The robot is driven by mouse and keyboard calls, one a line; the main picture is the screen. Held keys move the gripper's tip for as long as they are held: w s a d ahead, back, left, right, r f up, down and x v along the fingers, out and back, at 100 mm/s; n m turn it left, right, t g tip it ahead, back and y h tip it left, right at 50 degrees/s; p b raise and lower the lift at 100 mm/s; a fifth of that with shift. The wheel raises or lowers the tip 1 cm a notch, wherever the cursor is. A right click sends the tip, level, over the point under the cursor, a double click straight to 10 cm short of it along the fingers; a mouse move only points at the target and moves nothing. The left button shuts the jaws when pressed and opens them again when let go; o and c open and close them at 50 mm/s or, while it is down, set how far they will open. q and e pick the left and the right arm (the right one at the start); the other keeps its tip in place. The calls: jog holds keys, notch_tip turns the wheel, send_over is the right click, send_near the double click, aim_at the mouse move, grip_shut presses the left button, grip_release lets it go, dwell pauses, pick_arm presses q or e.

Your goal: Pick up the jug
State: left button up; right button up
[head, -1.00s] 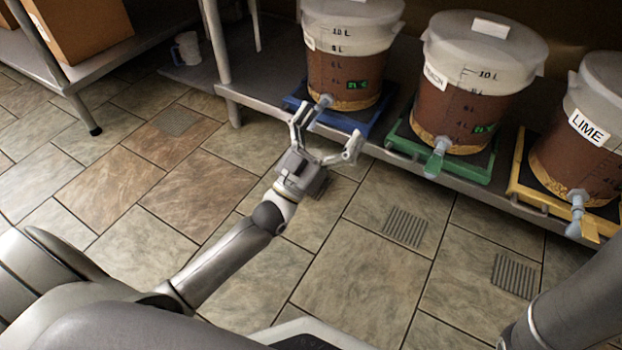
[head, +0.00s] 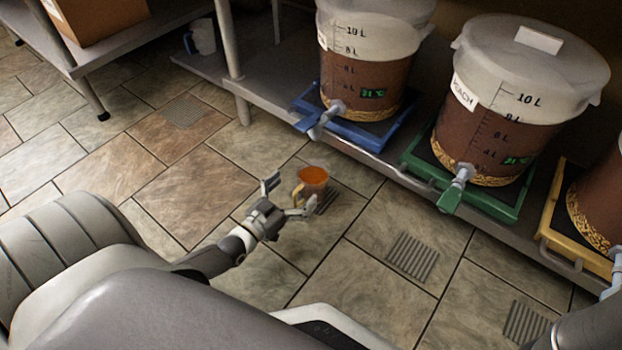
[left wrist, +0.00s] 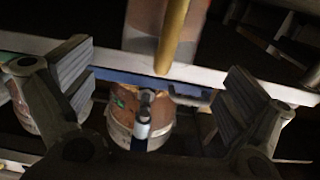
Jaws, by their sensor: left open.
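The jug (head: 315,178) holds orange-brown liquid and has a tan handle. In the head view it appears to stand on the tiled floor in front of the shelf, by a drain grate. My left gripper (head: 286,199) is open, just left of and in front of the jug. In the left wrist view, the jug (left wrist: 148,28) is at the top and its tan handle (left wrist: 172,35) shows between the spread fingers of my left gripper (left wrist: 160,95). The fingers appear apart from the handle. My right gripper is out of view.
A low shelf holds lidded buckets on a blue tray (head: 372,138), a green tray (head: 500,210) and a yellow tray (head: 551,230). Their taps stick out over the front edge. Another pale jug (head: 202,37) stands at back left. The floor left of my gripper is clear.

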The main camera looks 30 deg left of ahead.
aim_at(303, 183)
pick_arm(q)
jog(key=w+b, duration=0.3)
jog(key=shift+d+f, duration=0.25)
jog(key=shift+f, duration=0.15)
jog(key=shift+w+d+r+b, duration=0.1)
jog(key=shift+w+r+b, duration=0.1)
jog(key=shift+w+b, duration=0.7)
jog(key=shift+w, duration=0.15)
jog(key=c, duration=1.7)
jog(key=shift+r, duration=0.15)
jog(key=shift+c, duration=0.7)
jog(key=shift+p, duration=0.3)
